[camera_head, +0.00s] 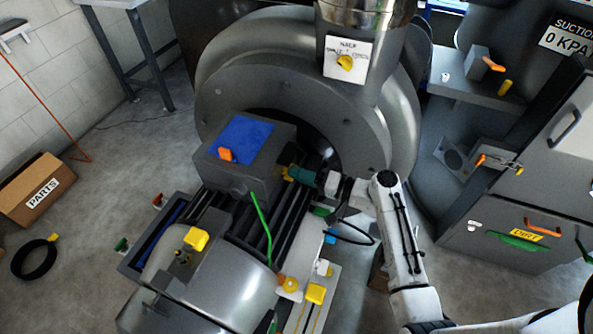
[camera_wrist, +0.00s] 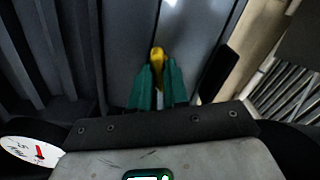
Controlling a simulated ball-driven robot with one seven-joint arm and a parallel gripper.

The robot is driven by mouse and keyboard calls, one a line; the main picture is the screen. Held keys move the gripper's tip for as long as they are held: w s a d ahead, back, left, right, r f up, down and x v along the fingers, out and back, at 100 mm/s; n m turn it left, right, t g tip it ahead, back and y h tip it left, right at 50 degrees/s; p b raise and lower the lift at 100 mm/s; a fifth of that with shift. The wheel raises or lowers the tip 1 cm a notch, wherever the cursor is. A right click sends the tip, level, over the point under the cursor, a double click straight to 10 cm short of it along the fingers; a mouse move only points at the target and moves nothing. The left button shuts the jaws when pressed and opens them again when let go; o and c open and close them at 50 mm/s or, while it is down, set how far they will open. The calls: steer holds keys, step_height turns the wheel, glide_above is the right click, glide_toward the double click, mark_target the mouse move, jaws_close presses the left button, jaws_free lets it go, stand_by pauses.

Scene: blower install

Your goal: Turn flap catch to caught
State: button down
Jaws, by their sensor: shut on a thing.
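My gripper (camera_head: 295,174) reaches in from the right in the head view, its teal fingers beside the grey box with the blue top (camera_head: 240,140). In the wrist view the two green fingers of my gripper (camera_wrist: 158,78) are closed around a small yellow handle (camera_wrist: 157,54). The handle's tip shows above the fingers; its lower part is hidden between them. In the head view a bit of yellow (camera_head: 285,172) shows at the fingertips. A yellow knob (camera_head: 345,63) sits on a white labelled plate on the metal duct. The label is too small to read surely, and I cannot tell which fitting is the flap catch.
The large round blower housing (camera_head: 215,90) stands behind the box. A green cable (camera_head: 263,220) runs down from the box over dark rails. A cabinet (camera_head: 520,215) with orange handles stands at right. A parts carton (camera_head: 38,190) and black ring (camera_head: 33,260) lie on the floor at left.

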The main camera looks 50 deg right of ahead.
stand_by(0.4)
steer(key=m+p, duration=0.3)
steer(key=m, duration=0.1)
steer(key=shift+r, duration=0.1)
steer(key=c, duration=1.6)
jaws_free()
steer(key=o, duration=0.6)
steer(key=shift+s, duration=0.1)
steer(key=v, duration=0.6)
steer(key=shift+s+d, duration=0.15)
steer(key=shift+s, duration=0.25)
